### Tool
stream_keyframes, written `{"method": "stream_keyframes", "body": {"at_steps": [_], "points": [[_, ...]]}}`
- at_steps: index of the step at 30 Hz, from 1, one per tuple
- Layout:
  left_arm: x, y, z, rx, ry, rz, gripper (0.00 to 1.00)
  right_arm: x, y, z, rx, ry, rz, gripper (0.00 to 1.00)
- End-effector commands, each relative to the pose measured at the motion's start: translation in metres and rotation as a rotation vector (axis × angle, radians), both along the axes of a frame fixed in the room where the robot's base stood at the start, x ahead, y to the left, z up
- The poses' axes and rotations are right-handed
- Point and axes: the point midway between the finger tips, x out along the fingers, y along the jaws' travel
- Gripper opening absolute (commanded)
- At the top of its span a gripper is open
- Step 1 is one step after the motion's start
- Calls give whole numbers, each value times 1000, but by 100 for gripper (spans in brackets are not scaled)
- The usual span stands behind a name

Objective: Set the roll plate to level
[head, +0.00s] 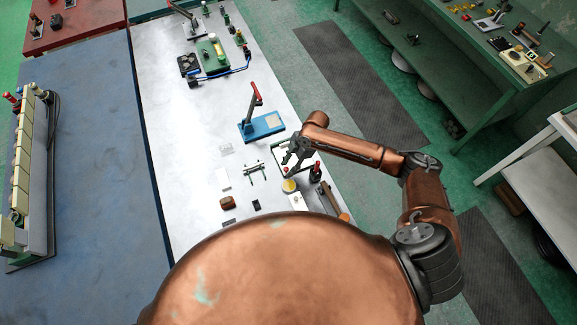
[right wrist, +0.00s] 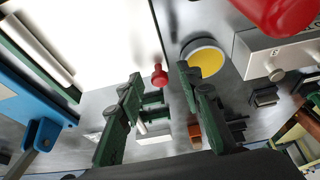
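A pale plate (head: 283,153) in a dark frame, likely the roll plate, is on the light bench, partly hidden by my right gripper (head: 291,160). In the right wrist view a bright white plate (right wrist: 105,35) fills the upper left. A red knob (right wrist: 159,75) is at its lower edge; it also shows in the head view (head: 287,170). My right gripper (right wrist: 159,76) is open, with the knob seen between its fingertips. I cannot tell whether they touch it. The plate's tilt is hard to judge. My left gripper is not in view.
A blue-based lever press (head: 262,126) stands just beyond the plate. A yellow disc (right wrist: 205,60) and a grey box with a knob (right wrist: 279,55) are close to the right finger. The left of the light bench is mostly clear.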

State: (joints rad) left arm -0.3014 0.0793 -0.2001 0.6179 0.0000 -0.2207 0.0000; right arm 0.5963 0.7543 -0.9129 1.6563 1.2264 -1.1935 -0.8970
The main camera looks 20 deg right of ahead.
Motion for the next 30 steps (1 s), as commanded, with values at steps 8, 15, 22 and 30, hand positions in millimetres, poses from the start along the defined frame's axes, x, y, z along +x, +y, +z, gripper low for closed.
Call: {"method": "stream_keyframes", "body": {"at_steps": [8, 15, 22, 30], "points": [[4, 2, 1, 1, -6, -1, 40, 1, -7, 16, 1, -2, 0, 33], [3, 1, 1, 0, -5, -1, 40, 2, -26, 62, -2, -3, -1, 33], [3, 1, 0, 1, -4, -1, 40, 3, -41, 98, -1, -2, 0, 33], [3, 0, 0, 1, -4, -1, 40, 3, -46, 111, 0, 0, 1, 33]]}}
